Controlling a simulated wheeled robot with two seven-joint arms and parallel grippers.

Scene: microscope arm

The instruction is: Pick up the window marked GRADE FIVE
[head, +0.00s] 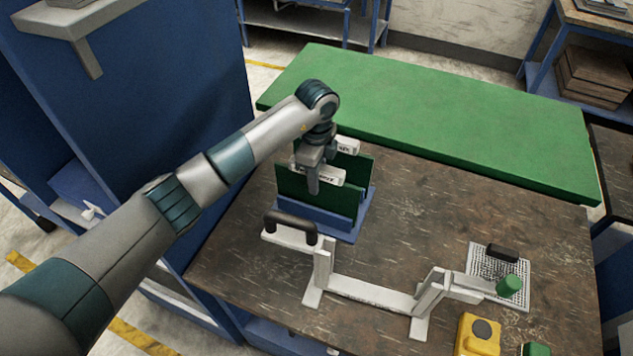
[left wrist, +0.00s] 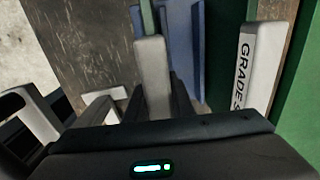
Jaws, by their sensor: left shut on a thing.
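Two green windows stand upright in a blue rack (head: 350,232) in the head view. The front window (head: 312,196) and the rear window (head: 354,165) each carry a white label block at the top edge. My left gripper (head: 313,180) points down at the front window and is shut on its upper part, covering the left of its label block (head: 330,177). In the left wrist view, a white label (left wrist: 242,65) at the right reads "GRADE S", the rest cut off or too small to tell. My right gripper is out of view.
A white frame (head: 370,291) with a dark handle stands in front of the rack. A perforated pad (head: 513,266), a green knob (head: 509,285) and a yellow block (head: 478,335) lie to the right. A green mat (head: 440,112) covers the back. The brown table middle is free.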

